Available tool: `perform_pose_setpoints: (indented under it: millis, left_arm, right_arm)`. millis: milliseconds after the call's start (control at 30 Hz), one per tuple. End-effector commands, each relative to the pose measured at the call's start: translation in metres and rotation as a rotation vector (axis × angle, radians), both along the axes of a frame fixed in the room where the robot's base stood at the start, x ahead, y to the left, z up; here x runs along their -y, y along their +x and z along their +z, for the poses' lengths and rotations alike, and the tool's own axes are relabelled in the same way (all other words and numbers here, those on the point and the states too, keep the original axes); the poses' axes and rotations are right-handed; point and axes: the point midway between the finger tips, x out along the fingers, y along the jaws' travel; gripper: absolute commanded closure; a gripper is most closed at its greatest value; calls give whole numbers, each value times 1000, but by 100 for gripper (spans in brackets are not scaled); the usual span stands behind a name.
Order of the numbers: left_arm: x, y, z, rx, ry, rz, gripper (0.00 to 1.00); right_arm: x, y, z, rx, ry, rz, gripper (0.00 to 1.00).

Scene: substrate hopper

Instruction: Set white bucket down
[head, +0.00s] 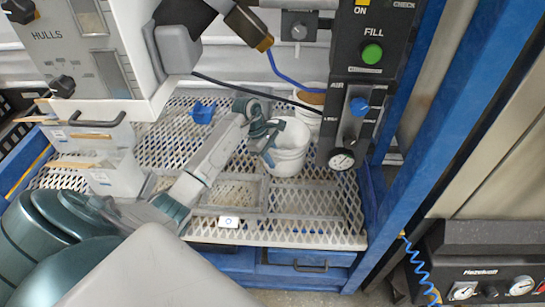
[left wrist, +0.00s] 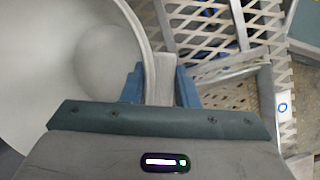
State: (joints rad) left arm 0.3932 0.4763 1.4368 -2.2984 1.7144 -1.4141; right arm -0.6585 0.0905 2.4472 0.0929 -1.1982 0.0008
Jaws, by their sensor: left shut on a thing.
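The white bucket (head: 291,160) is upright at the grated shelf, right of the shelf's middle in the head view. Its inside looks empty. My left gripper (head: 268,143) is at the bucket's left side, shut on its rim. In the left wrist view, the two blue fingers (left wrist: 160,85) pinch a pale strip at the edge of the bucket (left wrist: 100,45), whose inside fills the left of the picture. I cannot tell whether the bucket's base touches the grating. My right gripper is not in view.
A second white bucket with brown content (head: 309,100) stands behind, beneath the black control panel (head: 370,45) with its gauge. A small blue object (head: 202,112) lies on the white mesh shelf (head: 335,225). A blue post (head: 445,100) bounds the right. The front mesh is mostly clear.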

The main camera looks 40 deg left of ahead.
Motion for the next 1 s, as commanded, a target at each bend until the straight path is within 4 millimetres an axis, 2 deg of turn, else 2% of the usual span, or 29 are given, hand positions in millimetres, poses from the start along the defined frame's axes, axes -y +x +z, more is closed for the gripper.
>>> perform_pose_setpoints:
  millis: [100,133,200,233,500,667,1000]
  left_arm:
    - [0,0,-4,1,0,0,100]
    - [0,0,-3,0,0,0,67]
    - [0,0,-2,0,0,0,53]
    - [0,0,-2,0,0,1,51]
    - [0,0,-2,0,0,1,51]
    - [-2,0,5,2,1,1,51]
    - [-29,-10,72,3,3,0,51]
  right_arm:
    - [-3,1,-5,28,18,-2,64]
    - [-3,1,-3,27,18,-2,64]
    - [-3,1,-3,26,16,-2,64]
    - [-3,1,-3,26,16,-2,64]
    - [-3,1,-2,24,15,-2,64]
    - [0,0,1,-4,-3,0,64]
    - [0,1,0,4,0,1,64]
